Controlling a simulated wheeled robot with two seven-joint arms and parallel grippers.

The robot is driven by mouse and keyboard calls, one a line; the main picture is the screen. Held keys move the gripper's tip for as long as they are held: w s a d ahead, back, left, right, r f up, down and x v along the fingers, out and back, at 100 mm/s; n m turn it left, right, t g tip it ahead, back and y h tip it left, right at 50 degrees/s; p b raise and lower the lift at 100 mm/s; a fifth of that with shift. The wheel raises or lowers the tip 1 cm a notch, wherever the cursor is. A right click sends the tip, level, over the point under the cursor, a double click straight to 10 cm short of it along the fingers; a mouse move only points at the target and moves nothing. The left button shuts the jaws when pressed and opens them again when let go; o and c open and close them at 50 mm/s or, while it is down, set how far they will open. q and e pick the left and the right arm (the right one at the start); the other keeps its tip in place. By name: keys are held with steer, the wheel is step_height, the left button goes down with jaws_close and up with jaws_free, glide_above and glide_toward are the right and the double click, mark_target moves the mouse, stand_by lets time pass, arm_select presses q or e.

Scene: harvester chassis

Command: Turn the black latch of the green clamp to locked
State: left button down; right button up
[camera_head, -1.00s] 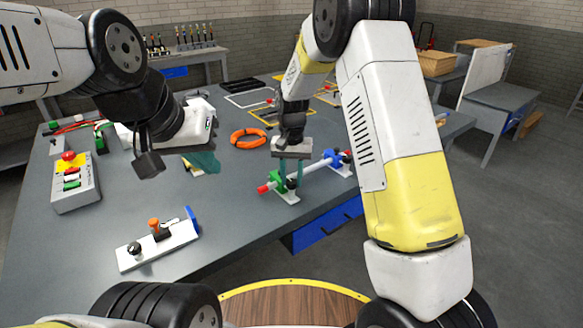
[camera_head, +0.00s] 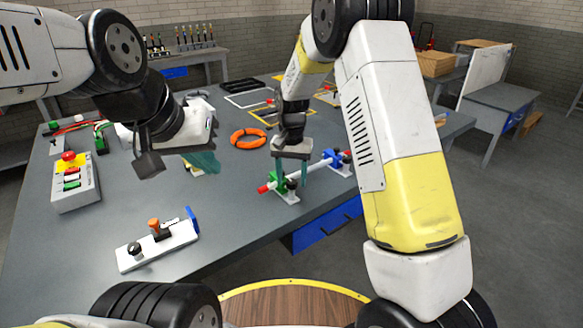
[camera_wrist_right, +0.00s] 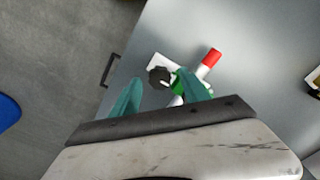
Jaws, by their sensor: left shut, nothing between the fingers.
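The green clamp (camera_head: 279,190) stands near the table's front edge and holds the red-tipped end of a white rod (camera_head: 315,170). Its black latch (camera_head: 292,185) shows beside the rod. In the right wrist view, the green clamp (camera_wrist_right: 183,84) and black latch (camera_wrist_right: 159,77) lie between and just beyond my teal fingertips. My right gripper (camera_head: 293,184) points down over the clamp, open, with its fingers apart around the latch area. Whether a finger touches the latch is unclear. My left gripper (camera_head: 213,168) is shut and empty above the table, left of the clamp.
A blue clamp (camera_head: 341,160) holds the rod's far end. An orange ring (camera_head: 248,138) lies behind. A button box (camera_head: 74,182) and a white fixture with an orange handle (camera_head: 158,245) stand to the left. The table between them is clear.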

mark_target(292, 181)
steer(key=shift+r, duration=0.1)
step_height(292, 181, up, 8)
steer(key=shift+f, duration=0.2)
stand_by(0.4)
steer(key=s+d+r+t+y, duration=0.1)
steer(key=s+d+r, duration=0.4)
steer(key=r, duration=0.3)
steer(key=s+d+r+n+t, duration=0.1)
steer(key=s+d+r+t, duration=0.1)
steer(key=s, duration=0.8)
steer(key=s+d+r+n+t+y, duration=0.1)
steer(key=s+d+r+t, duration=0.2)
steer(key=s+d, duration=0.4)
steer(key=s+r, duration=0.1)
steer(key=s, duration=0.3)
steer(key=shift+s+r+n, duration=0.25)
steer(key=shift+n, duration=0.05)
